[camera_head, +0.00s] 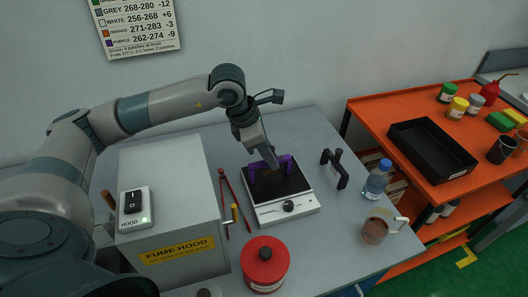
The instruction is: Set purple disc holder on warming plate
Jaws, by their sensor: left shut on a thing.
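The purple disc holder (286,162) is at the back part of the warming plate, over its black top. The warming plate (287,208) is a white unit with a dark square top and a front knob, on the grey table. My left gripper (272,163) points down over the plate and is shut on the holder. The gripper hides part of the holder, so I cannot tell whether it touches the plate. My right gripper is not in view.
A fume hood box (170,210) stands left of the plate, with red tongs (230,201) between. A black stand (335,168), a water bottle (377,181) and a mug (376,230) are to the right. A red canister (264,264) is in front. An orange cart (375,107) stands at right.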

